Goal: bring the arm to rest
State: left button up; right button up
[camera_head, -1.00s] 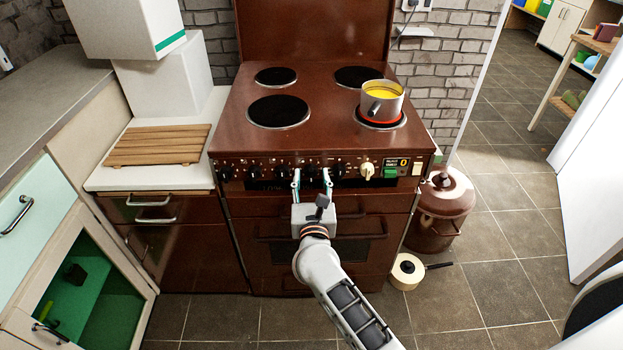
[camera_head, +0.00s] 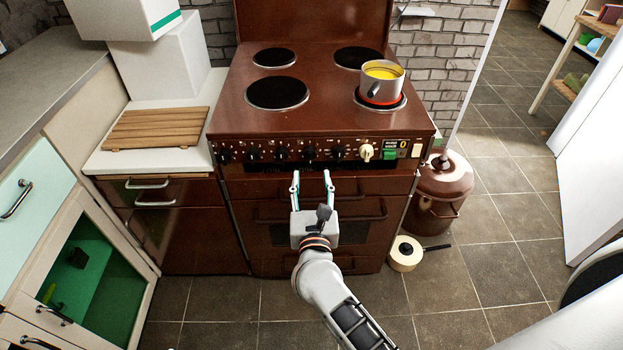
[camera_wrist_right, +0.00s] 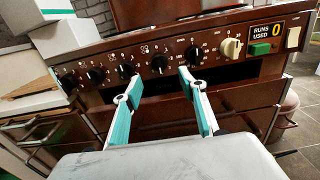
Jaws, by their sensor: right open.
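My right gripper (camera_head: 312,186) is in front of the brown stove (camera_head: 330,110), a little below its knob panel. Its two teal-lined fingers are apart with nothing between them. In the right wrist view the open fingers (camera_wrist_right: 160,97) point at the row of black knobs, and no contact with them shows. A cream knob (camera_head: 366,152) sits at the right of the panel, beside a green switch (camera_head: 390,154) and a counter reading 0. A metal pot (camera_head: 381,90) with yellow contents stands on the red-glowing front right burner. My left gripper is not in view.
A wooden slatted board (camera_head: 155,128) lies on the white counter at left. An open cabinet (camera_head: 100,270) with a green inside is at lower left. A brown lidded pot (camera_head: 440,190) and a small cream pan (camera_head: 404,254) stand on the floor right of the stove.

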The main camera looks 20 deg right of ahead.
jog(key=s+a+f+n+y+p, duration=0.25)
jog(key=s+n+y, duration=0.6)
jog(key=n, duration=1.35)
pick_arm(q)
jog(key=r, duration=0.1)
jog(key=p, duration=0.1)
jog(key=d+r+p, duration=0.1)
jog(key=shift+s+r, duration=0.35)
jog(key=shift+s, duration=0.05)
pick_arm(e)
jog(key=s+d+f+n+g, duration=0.2)
jog(key=s+f+n+g, duration=0.1)
jog(key=s+f+n, duration=0.4)
jog(key=s+d+f+n+g, duration=0.3)
jog(key=s+f+n, duration=0.5)
jog(key=n, duration=0.6)
jog(key=shift+s+n+g+h, duration=0.3)
jog(key=shift+s+g+h, duration=0.2)
jog(key=shift+s, duration=0.75)
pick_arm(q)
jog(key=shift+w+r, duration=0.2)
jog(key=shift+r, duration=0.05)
